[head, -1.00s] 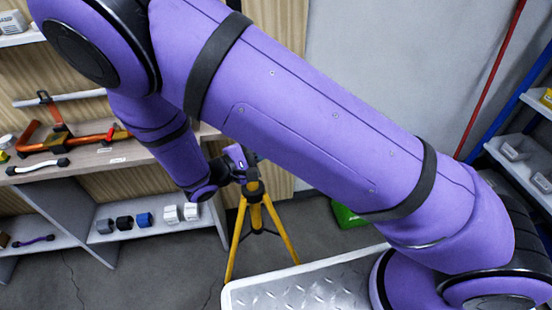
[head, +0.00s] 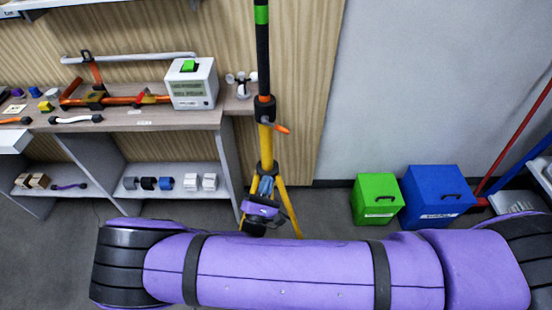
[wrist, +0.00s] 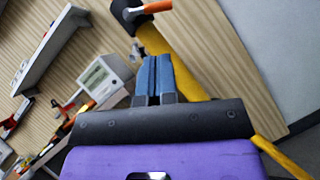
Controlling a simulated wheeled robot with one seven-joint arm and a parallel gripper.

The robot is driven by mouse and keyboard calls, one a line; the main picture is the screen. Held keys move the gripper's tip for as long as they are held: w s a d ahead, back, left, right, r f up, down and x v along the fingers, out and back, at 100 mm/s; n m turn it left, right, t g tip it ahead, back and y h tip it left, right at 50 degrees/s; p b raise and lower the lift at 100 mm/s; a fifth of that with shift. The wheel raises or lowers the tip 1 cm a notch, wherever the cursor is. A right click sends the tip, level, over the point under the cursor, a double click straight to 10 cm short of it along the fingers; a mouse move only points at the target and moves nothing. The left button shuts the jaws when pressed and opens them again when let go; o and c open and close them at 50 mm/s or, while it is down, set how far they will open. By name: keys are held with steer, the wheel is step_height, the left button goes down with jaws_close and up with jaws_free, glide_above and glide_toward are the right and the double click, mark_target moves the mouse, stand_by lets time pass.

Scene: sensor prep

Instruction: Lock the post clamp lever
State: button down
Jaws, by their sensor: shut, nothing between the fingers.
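The post clamp is a black collar (head: 265,108) on the tripod's post, dark above it and yellow below. Its orange lever (head: 282,128) sticks out to the right and slightly down in the head view. In the wrist view the orange lever (wrist: 157,7) points right from the black collar (wrist: 127,14) at the top. My gripper (head: 266,182) is low in front of the tripod, below the clamp and apart from the lever. Its blue fingers (wrist: 154,66) are together and empty, with the yellow post (wrist: 172,60) behind them.
A workbench (head: 150,118) with a white device (head: 192,84) and orange-handled tools stands left of the tripod. A green box (head: 377,199) and a blue box (head: 436,196) sit on the floor to the right. Wall and floor between tripod and boxes look clear.

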mark_target(286, 133)
steer(key=x, duration=1.3)
steer(key=shift+w+d, duration=0.15)
steer(key=shift+w, duration=0.05)
steer(key=shift+d+r+n+t+y, duration=0.2)
steer(key=shift+n+y, duration=0.1)
steer(key=shift+n, duration=0.25)
steer(key=shift+d+r+n+t+y, duration=0.1)
steer(key=shift+n+t+y, duration=0.15)
steer(key=shift+n, duration=0.3)
steer(key=shift+d+r+n+t+y, duration=0.25)
steer(key=shift+r+n+y, duration=0.15)
steer(key=shift+n+y, duration=0.9)
steer(key=shift+d+r+n+t+y, duration=0.15)
steer(key=shift+r+n+t+y, duration=0.2)
steer(key=shift+n+y, duration=1)
steer(key=shift+d+r+n+t+y, duration=0.2)
steer(key=shift+r+n+y, duration=0.35)
steer(key=shift+n, duration=1.3)
steer(key=shift+f, duration=0.1)
steer(key=shift+s, duration=0.1)
